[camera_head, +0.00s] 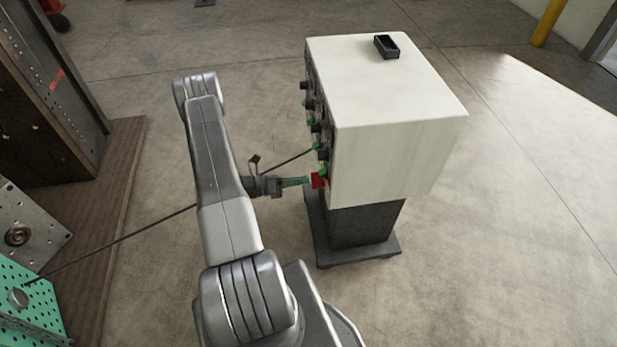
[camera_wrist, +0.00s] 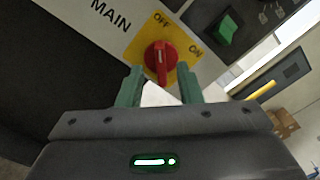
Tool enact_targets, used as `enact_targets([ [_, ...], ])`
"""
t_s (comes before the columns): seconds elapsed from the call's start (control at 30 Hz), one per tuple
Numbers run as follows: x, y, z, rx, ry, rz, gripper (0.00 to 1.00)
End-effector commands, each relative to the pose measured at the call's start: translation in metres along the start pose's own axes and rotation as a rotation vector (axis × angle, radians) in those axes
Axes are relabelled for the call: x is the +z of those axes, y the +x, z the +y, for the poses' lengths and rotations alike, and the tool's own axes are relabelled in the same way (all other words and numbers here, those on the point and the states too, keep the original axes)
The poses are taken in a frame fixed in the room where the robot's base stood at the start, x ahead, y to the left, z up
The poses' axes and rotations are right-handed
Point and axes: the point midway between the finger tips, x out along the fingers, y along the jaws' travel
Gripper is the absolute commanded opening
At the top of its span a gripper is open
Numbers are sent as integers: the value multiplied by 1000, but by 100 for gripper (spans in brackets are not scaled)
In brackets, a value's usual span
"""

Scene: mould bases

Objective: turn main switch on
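The main switch is a red rotary knob (camera_wrist: 160,57) on a yellow plate (camera_wrist: 136,50) marked OFF and ON, beside the word MAIN. Its raised grip runs roughly up and down in the wrist view, more towards OFF than ON. In the head view the red switch (camera_head: 318,181) sits low on the near end of the cabinet's left face. My gripper (camera_wrist: 160,68) is open, its two green fingers apart on either side of the knob's lower part. In the head view my gripper (camera_head: 303,181) points right at the switch. Contact cannot be told.
The white control cabinet (camera_head: 400,110) stands on a dark pedestal (camera_head: 362,228). Several black and green knobs line its left face, and a green switch (camera_wrist: 227,29) is near the plate. A small black tray (camera_head: 387,45) is on top. A cable (camera_head: 120,238) runs from the cabinet leftward.

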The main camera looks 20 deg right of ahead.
Motion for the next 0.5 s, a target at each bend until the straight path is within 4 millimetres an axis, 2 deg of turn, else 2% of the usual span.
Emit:
enact_targets([
  [0.03, 0, 8, -1, -3, -1, 3, 33],
  [0.2, 0, 24, 0, -1, 0, 1, 33],
  [0.5, 0, 31, 0, 0, 0, 0, 33],
])
